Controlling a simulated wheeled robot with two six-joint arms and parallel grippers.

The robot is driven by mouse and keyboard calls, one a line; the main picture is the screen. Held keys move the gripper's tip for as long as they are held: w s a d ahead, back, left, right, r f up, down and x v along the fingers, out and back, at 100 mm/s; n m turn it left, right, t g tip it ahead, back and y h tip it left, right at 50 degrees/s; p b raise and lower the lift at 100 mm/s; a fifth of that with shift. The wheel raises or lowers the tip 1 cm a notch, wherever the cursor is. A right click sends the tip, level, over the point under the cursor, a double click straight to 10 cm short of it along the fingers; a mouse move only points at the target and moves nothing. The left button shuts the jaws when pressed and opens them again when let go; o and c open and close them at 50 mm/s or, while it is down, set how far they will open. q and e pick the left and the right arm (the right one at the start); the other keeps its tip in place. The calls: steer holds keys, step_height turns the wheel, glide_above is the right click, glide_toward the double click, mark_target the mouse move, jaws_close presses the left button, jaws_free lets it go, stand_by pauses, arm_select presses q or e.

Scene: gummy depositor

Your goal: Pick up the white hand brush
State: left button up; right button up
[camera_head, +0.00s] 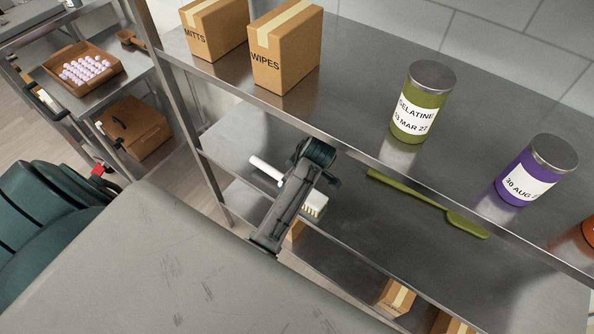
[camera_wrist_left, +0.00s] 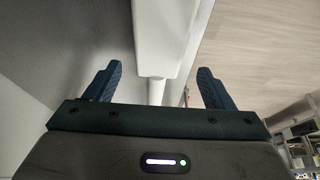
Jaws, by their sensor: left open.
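The white hand brush lies on the middle shelf in the head view, its plain handle (camera_head: 265,168) to the left and its pale bristled head (camera_head: 315,204) to the right. My left gripper (camera_head: 306,180) is over the brush and hides its middle. In the left wrist view the left gripper (camera_wrist_left: 160,75) has its two fingers wide apart. The white brush (camera_wrist_left: 166,38) runs between and beyond them, with no visible contact. My right gripper is not in view.
A green spatula (camera_head: 430,205) lies to the right on the same shelf (camera_head: 385,225). The upper shelf holds cardboard boxes (camera_head: 285,50), a green gelatine jar (camera_head: 422,102) and a purple jar (camera_head: 537,170). The upper shelf's front edge passes close to my left gripper.

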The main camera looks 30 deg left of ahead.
arm_select(q)
steer(key=p+x, duration=0.1)
steer(key=x, duration=0.4)
steer(key=shift+w, duration=0.1)
steer(key=c, duration=1.2)
steer(key=shift+r, duration=0.1)
